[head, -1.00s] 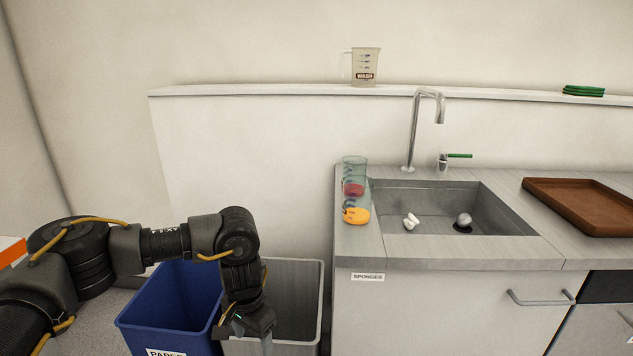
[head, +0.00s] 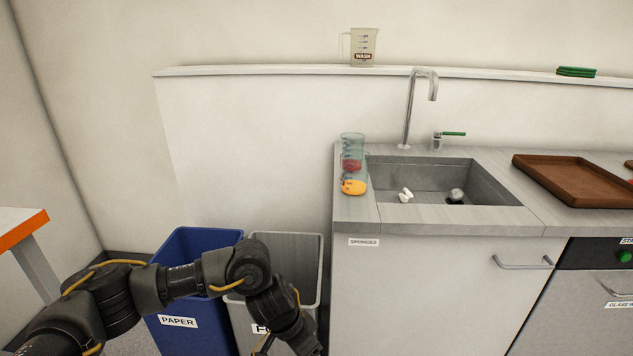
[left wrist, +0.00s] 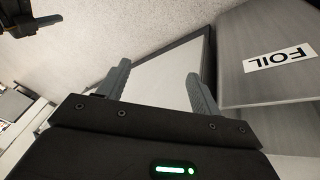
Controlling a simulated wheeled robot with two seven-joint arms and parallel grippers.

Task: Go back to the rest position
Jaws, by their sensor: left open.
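My left arm comes in from the lower left in the head view and bends down in front of the bins; its fingertips are out of that picture or hidden at the bottom edge. In the left wrist view my left gripper (left wrist: 160,85) is open, with nothing between its two grey fingers. The grey bin labelled FOIL (left wrist: 265,60) is close by on the right in that view. It also shows in the head view (head: 312,255), partly behind my arm.
A blue PAPER bin (head: 200,238) stands left of the grey bin. The counter (head: 440,220) holds two beakers, one with red (head: 352,158) and one with orange (head: 353,186) contents, beside the sink (head: 480,190). A brown tray (head: 580,196) lies right. An orange-edged table (head: 22,228) is left.

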